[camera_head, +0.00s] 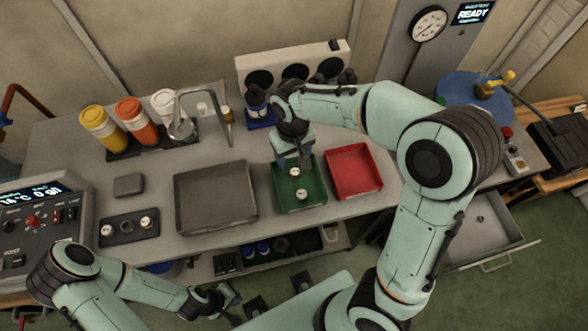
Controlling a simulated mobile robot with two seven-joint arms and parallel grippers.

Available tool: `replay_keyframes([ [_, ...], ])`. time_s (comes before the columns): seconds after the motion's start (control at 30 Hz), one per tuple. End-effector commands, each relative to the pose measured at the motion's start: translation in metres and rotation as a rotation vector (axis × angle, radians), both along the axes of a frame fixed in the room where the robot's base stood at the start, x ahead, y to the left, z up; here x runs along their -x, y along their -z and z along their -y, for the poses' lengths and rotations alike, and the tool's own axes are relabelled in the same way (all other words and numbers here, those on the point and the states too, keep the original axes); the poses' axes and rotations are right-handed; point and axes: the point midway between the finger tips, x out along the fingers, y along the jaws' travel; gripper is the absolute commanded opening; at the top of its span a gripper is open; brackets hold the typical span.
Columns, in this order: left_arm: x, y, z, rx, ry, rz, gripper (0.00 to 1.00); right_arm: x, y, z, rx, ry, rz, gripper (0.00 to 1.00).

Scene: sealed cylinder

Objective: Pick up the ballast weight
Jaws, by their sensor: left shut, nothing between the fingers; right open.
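Small pale metal discs, which look like weights, lie in the green tray (313,203): one disc (301,194) near the middle and another disc (294,171) just below my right gripper. I cannot tell for sure which one is the ballast weight. My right gripper (296,163) is open and points down over the back of the green tray, close to the rear disc. Whether it touches that disc cannot be made out. My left gripper (228,300) is shut and empty, low in front of the bench, away from the tray.
A red tray (371,181) stands right of the green one, and a grey tray (216,198) stands left. A black plate (129,228) holds small round pieces. Coloured bottles (135,121) and a bent metal pipe (206,91) stand behind. An open drawer (487,232) sticks out at right.

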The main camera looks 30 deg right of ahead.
Motion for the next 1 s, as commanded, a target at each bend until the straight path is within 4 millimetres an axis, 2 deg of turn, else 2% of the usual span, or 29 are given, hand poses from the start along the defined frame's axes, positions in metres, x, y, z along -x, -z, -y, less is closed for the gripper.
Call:
replay_keyframes([
  [0.1,0.002,0.004,0.000,0.000,0.000,-0.002,0.00,0.001,0.020,0.000,0.001,-0.001,-0.003,0.63],
  [0.37,0.003,0.005,0.000,0.000,0.000,-0.002,0.00,0.001,0.039,0.003,0.001,0.001,-0.002,0.63],
  [0.6,0.004,0.008,0.000,0.000,0.000,-0.004,0.00,0.004,0.074,0.008,0.002,-0.001,-0.003,0.63],
  [0.73,0.004,0.008,0.000,0.000,0.000,-0.004,0.00,0.003,0.082,0.008,0.000,0.000,0.000,0.63],
  [0.93,0.004,0.008,0.000,0.000,0.000,-0.004,0.00,0.003,0.082,0.008,0.000,0.000,0.001,0.63],
  [0.97,0.004,0.008,0.000,0.000,0.000,-0.004,0.00,0.003,0.082,0.008,0.000,0.000,0.001,0.56],
  [1.0,0.004,0.008,0.000,0.000,0.000,-0.004,0.00,0.003,0.082,0.008,0.000,0.000,0.001,0.43],
])
